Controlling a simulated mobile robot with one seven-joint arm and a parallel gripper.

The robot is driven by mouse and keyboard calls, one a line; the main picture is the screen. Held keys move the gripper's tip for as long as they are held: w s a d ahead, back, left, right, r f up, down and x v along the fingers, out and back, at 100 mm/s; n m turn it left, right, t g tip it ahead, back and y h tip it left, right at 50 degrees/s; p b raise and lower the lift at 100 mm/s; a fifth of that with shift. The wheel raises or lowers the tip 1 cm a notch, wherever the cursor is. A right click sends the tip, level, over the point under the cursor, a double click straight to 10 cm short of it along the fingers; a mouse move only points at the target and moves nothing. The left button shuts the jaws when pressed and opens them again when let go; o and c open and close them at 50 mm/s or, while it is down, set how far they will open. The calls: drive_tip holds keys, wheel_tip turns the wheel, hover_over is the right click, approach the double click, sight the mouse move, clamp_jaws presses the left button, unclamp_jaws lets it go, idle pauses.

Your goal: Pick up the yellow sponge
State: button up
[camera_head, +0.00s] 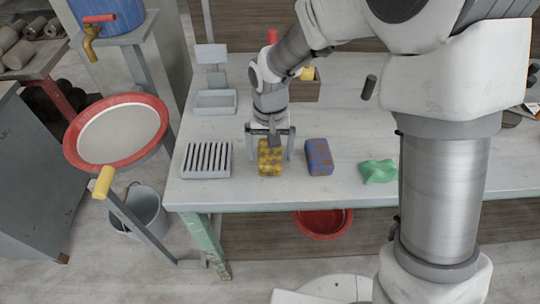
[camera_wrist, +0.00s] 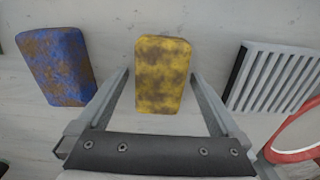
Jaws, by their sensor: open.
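The yellow sponge (camera_head: 270,161), mottled with brown stains, lies on the pale worktable (camera_head: 230,186) near its front edge. My gripper (camera_head: 271,157) is over it, pointing down, with one finger on either side. In the wrist view the yellow sponge (camera_wrist: 162,75) sits between and a little beyond the fingers of my gripper (camera_wrist: 160,82). The fingers are open, with a gap on each side of the sponge. I cannot tell exactly how high the fingertips are above the tabletop.
A blue and brown sponge (camera_head: 319,157) lies close on the right, with a green cloth-like piece (camera_head: 379,171) farther right. A slatted grey rack (camera_head: 207,160) stands on the left. A grey tray (camera_head: 215,102) and a wooden box (camera_head: 306,88) are behind.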

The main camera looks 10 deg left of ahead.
sight(272, 152)
drive_tip(key=c, duration=1.3)
drive_tip(key=shift+r, duration=0.5)
drive_tip(key=r, duration=0.2)
drive_tip(key=r+p, duration=0.1)
drive_tip(key=shift+d+r, duration=0.25)
drive_tip(key=shift+r, duration=0.15)
drive_tip(key=s+d+r, duration=0.1)
drive_tip(key=d+r, duration=0.1)
drive_tip(key=d, duration=0.1)
drive_tip(key=s+d+r, duration=0.2)
drive_tip(key=d, duration=0.2)
drive_tip(key=s+d+r+p, duration=0.1)
drive_tip(key=d+r, duration=0.1)
drive_tip(key=d, duration=0.1)
drive_tip(key=shift+s+d+r, duration=0.15)
drive_tip(key=shift+d, duration=0.05)
drive_tip(key=o, duration=0.7)
drive_tip(key=shift+c, duration=0.2)
drive_tip(key=c, duration=0.5)
